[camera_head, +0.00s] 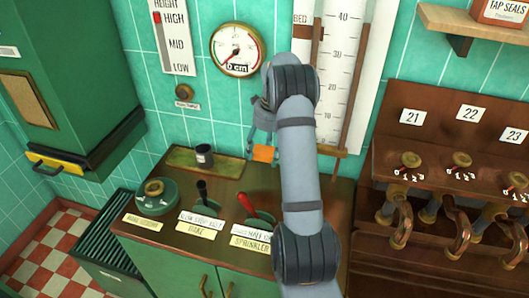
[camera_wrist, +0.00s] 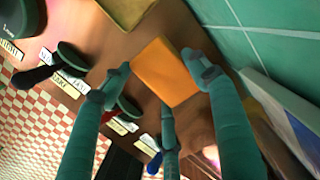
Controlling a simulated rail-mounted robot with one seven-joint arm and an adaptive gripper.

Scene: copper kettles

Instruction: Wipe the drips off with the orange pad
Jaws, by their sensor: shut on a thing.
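The orange pad (camera_head: 264,154) is in my gripper (camera_head: 262,143), above the back of the brown counter top (camera_head: 232,179) and near the teal tiled wall. In the wrist view the pad (camera_wrist: 165,72) sits between the tips of my gripper's fingers (camera_wrist: 158,80), with the counter behind it. My gripper is shut on the pad. I cannot tell whether the pad touches the counter. I cannot make out any drips clearly; my arm hides the counter's right part in the head view.
Levers with black (camera_head: 202,190) and red (camera_head: 246,204) handles and a round green dial (camera_head: 155,193) stand on the counter. A dark cup (camera_head: 204,155) stands on a tray (camera_head: 180,157) at the back. A tall scale (camera_head: 343,70) is on the wall. Copper taps (camera_head: 402,225) are at right.

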